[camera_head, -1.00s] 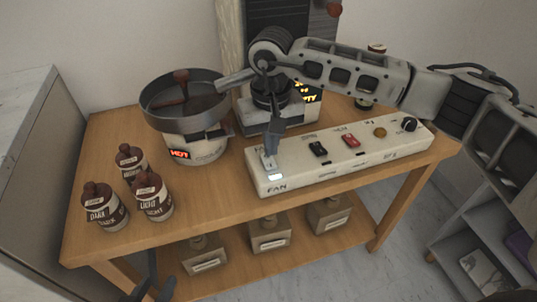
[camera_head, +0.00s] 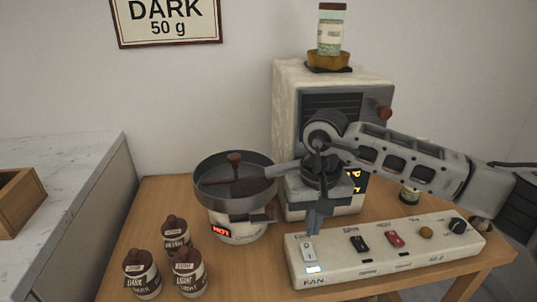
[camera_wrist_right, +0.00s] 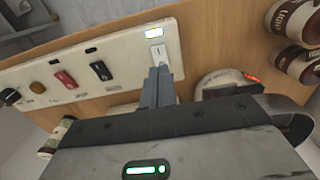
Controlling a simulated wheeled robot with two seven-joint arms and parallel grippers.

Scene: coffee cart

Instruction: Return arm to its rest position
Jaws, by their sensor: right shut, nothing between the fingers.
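My right gripper (camera_head: 313,228) is shut and empty. Its fingertips point down just above or at the white FAN switch (camera_head: 308,250), at the left end of the white switch panel (camera_head: 345,276). In the right wrist view, the shut fingers (camera_wrist_right: 159,72) end close to the same switch (camera_wrist_right: 157,55); I cannot tell whether they touch. A small light by the switch glows. My right arm (camera_head: 400,160) reaches in from the right, above the panel and in front of the grinder-like machine (camera_head: 290,100). My left gripper is not in view.
A round pan-topped cooler (camera_head: 236,228) with a red HOT display stands left of my gripper. Several dark bottles (camera_head: 187,272) stand at the table's front left. A grey counter (camera_head: 75,190) is at the left. A DARK 50 g sign (camera_head: 167,20) hangs on the wall.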

